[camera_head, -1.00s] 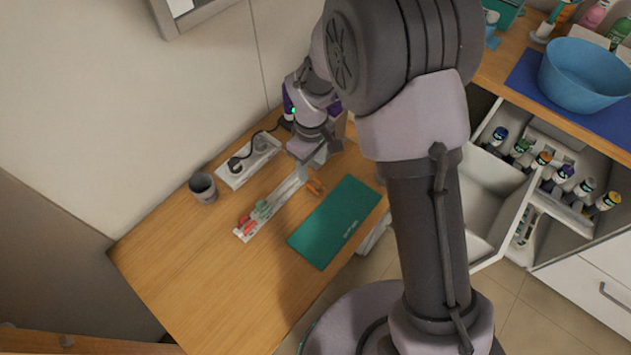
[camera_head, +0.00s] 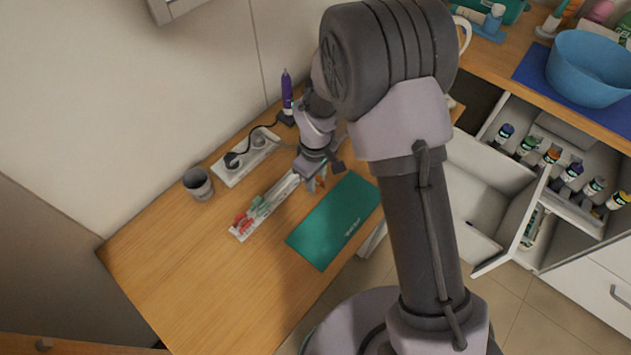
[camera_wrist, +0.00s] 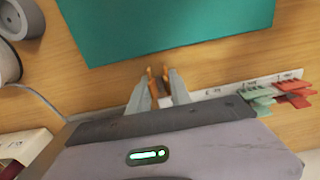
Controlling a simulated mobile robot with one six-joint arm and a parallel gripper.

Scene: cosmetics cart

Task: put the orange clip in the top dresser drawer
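The orange clip (camera_wrist: 153,82) is between the two fingers of my gripper (camera_wrist: 159,84) in the wrist view, just off the edge of the green mat. The fingers sit close on either side of it; whether they press on it is unclear. In the head view my gripper (camera_head: 317,184) is low over the desk, and the clip is mostly hidden among its fingers. An open white drawer (camera_head: 480,185) stands out from the white cabinet at the right, its inside partly hidden by my arm.
Red and green clips (camera_head: 257,206) lie on a white labelled strip (camera_head: 280,188). The green mat (camera_head: 335,222), a grey cup (camera_head: 198,184), a power strip (camera_head: 248,158) and a purple bottle (camera_head: 287,92) are on the desk. Several bottles stand in the cabinet; a blue bowl (camera_head: 590,70) is above.

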